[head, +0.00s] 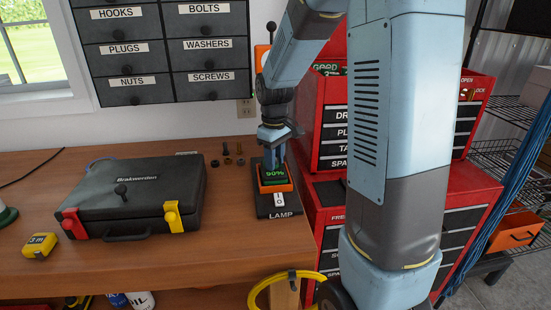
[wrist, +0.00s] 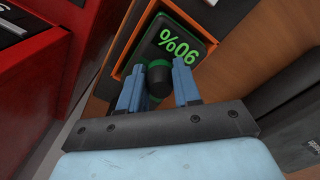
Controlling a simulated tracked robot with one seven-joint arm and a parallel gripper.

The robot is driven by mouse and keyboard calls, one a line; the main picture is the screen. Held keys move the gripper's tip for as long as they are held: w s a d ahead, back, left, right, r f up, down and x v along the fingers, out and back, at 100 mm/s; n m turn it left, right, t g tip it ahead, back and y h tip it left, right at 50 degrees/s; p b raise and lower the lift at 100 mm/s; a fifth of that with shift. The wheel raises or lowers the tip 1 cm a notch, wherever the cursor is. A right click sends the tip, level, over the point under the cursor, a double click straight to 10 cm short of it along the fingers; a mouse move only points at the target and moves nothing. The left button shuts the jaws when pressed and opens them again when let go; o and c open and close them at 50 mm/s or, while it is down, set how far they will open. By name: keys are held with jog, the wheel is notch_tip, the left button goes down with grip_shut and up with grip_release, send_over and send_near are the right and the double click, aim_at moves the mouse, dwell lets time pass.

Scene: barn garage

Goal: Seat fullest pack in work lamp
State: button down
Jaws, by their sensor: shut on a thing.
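The battery pack (head: 272,176) is dark with a green "90%" display. Its display (wrist: 177,38) shows upside down in the wrist view. My gripper (head: 272,141) points down above it and is shut on the pack's dark round knob (wrist: 157,80), between the blue fingers. The work lamp's black base (head: 279,211), labelled "LAMP", stands at the table's right end with an orange part (head: 277,188) around or under the pack. The pack is at this orange part; I cannot tell how deep it sits. Part of the lamp behind is hidden by my arm.
A black case (head: 133,193) with red and yellow latches lies left of the lamp. A yellow tape measure (head: 40,245) is at far left. Red tool cabinets (head: 327,187) stand close on the right. The table front is clear.

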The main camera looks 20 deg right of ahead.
jog(key=c, duration=0.7)
grip_release()
jog(key=shift+f, duration=0.1)
jog(key=shift+o, duration=0.3)
jog(key=o, duration=0.5)
jog(key=shift+r, duration=4.5)
